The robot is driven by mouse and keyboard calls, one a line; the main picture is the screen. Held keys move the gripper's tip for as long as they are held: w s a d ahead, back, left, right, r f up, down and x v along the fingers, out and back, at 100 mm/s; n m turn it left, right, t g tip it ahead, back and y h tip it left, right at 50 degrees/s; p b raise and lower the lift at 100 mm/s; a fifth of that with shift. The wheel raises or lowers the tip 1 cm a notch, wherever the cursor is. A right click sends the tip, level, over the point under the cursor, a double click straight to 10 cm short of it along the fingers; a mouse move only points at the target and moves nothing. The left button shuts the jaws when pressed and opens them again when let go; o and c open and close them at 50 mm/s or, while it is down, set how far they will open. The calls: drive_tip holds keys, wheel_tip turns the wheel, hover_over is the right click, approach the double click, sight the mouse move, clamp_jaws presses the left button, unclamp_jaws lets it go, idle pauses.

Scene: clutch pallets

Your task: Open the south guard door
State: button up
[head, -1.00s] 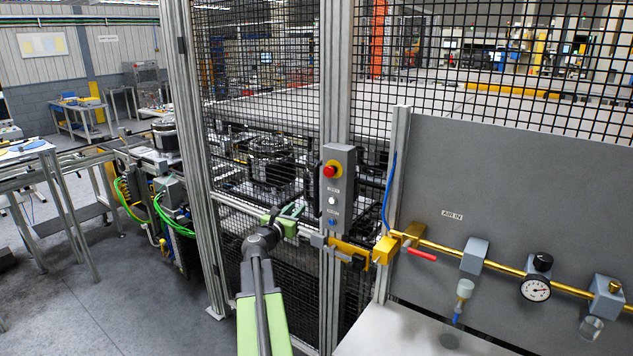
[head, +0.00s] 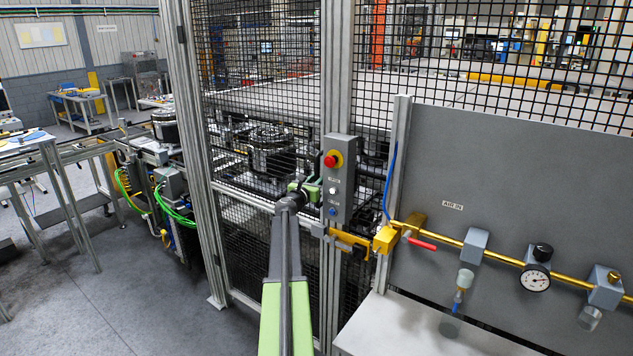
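The guard door (head: 262,165) is a black mesh panel in a grey aluminium frame, and it stands shut between two posts. A grey control box (head: 340,180) with a red emergency button is mounted on the right post. A yellow latch (head: 350,240) sits below the box, across the right post. My gripper (head: 300,190) is at the door's right edge, just left of the control box. My own wrist hides much of it, so I cannot tell whether its fingers are open or touch anything.
A grey panel (head: 480,170) with a yellow air pipe (head: 450,243) and gauge (head: 536,280) stands at the right, above a pale bench top (head: 400,325). A conveyor with green cables (head: 172,200) is on the left. The floor (head: 120,290) at the lower left is clear.

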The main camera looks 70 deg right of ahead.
drive_tip(key=shift+d, duration=0.3)
clamp_jaws()
idle(1.2)
